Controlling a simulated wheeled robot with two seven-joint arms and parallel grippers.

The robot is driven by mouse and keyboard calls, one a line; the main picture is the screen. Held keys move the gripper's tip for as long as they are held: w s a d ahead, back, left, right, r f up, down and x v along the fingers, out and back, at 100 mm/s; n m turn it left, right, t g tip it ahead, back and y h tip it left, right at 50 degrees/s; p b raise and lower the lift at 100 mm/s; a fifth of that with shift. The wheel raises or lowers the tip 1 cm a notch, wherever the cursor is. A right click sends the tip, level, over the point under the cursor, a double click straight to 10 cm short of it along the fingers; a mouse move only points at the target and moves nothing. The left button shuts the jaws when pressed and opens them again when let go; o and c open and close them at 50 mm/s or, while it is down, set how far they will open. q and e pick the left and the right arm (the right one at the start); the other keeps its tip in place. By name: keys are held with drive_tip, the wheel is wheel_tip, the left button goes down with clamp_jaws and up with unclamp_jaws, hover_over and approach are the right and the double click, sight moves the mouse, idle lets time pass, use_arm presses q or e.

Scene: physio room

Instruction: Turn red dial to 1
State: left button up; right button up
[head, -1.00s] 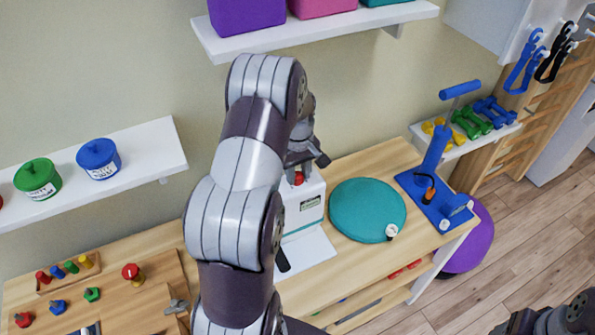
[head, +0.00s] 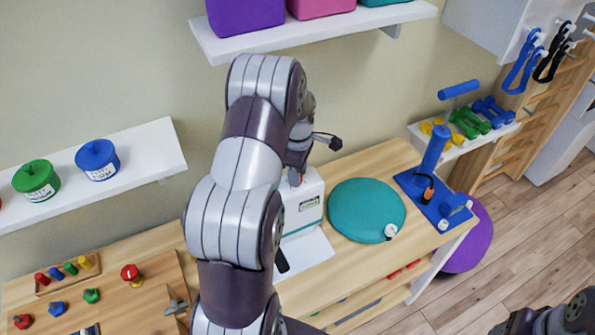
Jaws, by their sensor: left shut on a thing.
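The white device (head: 310,215) with a small label stands on the wooden bench, partly behind my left arm. The red dial (head: 295,178) is on its upper part. Only a sliver of red shows below my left gripper (head: 297,170), and the dial's setting cannot be read. My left gripper points down at the dial and is shut on it; its fingertips are mostly hidden by my arm. My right gripper (head: 548,318) is at the bottom right corner, far from the device, and its jaws cannot be made out.
A teal disc (head: 366,210) with a small white-topped item lies right of the device. A blue stand (head: 432,190) is beyond it. A board with coloured knobs (head: 110,300) is at left. Shelves hold tubs (head: 97,160) and boxes (head: 245,15).

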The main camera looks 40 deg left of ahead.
use_arm(q)
drive_tip(key=shift+n, duration=0.3)
drive_tip(key=o, duration=1)
drive_tip(key=shift+o, duration=0.2)
drive_tip(key=shift+r, duration=0.35)
wheel_tip(320, 180, up, 7)
drive_tip(key=shift+f+b, duration=0.2)
drive_tip(key=shift+b, duration=0.7)
wheel_tip(320, 180, up, 5)
drive_tip(key=p, duration=0.4)
drive_tip(key=shift+r, duration=0.2)
